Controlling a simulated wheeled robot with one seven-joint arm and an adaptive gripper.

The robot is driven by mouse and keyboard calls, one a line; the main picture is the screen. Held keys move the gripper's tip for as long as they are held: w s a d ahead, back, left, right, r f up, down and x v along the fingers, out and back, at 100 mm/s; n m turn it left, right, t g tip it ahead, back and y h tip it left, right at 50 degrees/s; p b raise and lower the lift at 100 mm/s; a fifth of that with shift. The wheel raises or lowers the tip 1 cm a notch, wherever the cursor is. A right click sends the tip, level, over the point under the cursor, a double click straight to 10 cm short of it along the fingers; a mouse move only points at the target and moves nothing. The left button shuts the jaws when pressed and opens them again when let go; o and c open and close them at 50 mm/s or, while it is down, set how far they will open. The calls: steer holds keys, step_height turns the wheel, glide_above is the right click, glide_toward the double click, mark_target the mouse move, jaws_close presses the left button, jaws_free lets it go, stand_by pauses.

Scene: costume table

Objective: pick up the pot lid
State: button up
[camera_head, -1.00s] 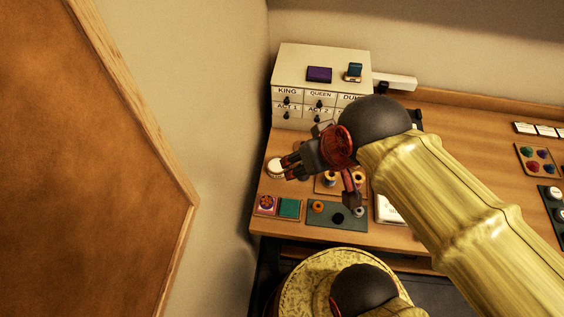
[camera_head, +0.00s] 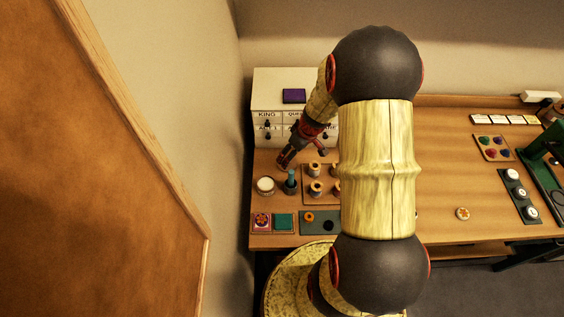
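A small round white pot (camera_head: 265,185) with a pale flat top stands on the table at the left, near the wall. I cannot make out whether that top is a separate lid. My gripper (camera_head: 283,162) points down and left, above and a little right of the pot in the picture, apart from it. Its fingers are small and dark, so their opening is unclear, and I see nothing held. A dark cup with a teal upright piece (camera_head: 291,180) stands just below the fingers, right of the pot.
A white drawer cabinet (camera_head: 262,101) with a purple box (camera_head: 294,96) on it stands behind. A tray of spools (camera_head: 315,188) is to the right, partly behind my arm. Patterned and teal squares (camera_head: 272,222) lie in front. The table's right middle is mostly clear.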

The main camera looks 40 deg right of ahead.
steer(key=x, duration=0.7)
steer(key=shift+w+f+b, duration=0.2)
steer(key=shift+w+b, duration=0.05)
steer(key=shift+b, duration=0.05)
steer(key=c, duration=1.1)
steer(key=shift+c, duration=0.3)
